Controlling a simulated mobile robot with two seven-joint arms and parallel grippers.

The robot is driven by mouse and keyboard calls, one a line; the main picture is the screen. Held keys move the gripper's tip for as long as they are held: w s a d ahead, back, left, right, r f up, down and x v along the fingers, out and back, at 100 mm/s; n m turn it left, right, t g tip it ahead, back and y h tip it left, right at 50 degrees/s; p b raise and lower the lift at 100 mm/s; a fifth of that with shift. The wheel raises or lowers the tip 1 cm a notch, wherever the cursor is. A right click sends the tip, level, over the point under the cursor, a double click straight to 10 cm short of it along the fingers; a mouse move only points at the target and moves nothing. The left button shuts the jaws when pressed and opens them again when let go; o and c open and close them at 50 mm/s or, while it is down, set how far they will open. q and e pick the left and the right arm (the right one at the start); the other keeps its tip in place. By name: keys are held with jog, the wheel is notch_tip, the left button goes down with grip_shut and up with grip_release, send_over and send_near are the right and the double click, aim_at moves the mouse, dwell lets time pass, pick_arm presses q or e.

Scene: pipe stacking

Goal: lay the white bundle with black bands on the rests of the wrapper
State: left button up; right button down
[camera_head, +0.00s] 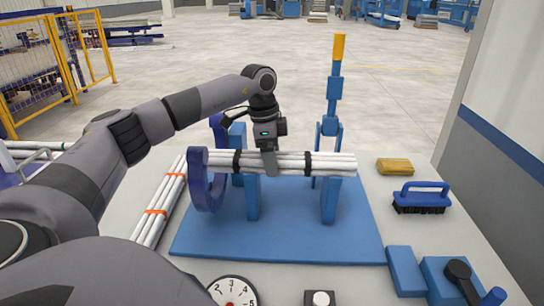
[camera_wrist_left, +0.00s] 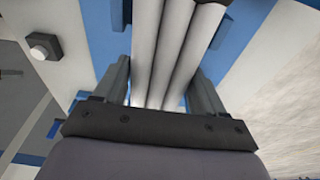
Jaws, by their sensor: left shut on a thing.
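The white bundle with black bands (camera_head: 325,164) lies level across the upright blue rests (camera_head: 253,199) of the wrapper. Its left end passes through the dark blue ring (camera_head: 198,180) of the wrapper. Whether it fully touches the rests I cannot tell. My left gripper (camera_head: 269,162) comes down from above and is shut on the bundle between the two black bands. In the left wrist view the white pipes (camera_wrist_left: 175,55) run between the two fingers. The wrapper's blue base plate (camera_head: 300,240) lies on the table. My right gripper is not in view.
A white bundle with orange bands (camera_head: 160,208) lies on the table left of the wrapper. A blue lever with a yellow handle (camera_head: 338,47) stands behind the rests. A yellow sponge (camera_head: 395,166) and a blue brush (camera_head: 421,198) lie at right. A dial (camera_head: 232,292) is at the front.

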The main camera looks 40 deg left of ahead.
pick_arm(q)
jog(key=o, duration=1.3)
jog(key=shift+r, duration=0.1)
jog(key=r, duration=0.4)
jog(key=a+r, duration=0.1)
jog(key=r, duration=0.3)
jog(key=s+r, duration=0.1)
jog(key=r, duration=0.3)
jog(key=shift+s+a, duration=0.1)
jog(key=shift+a, duration=0.1)
jog(key=shift+f, duration=0.1)
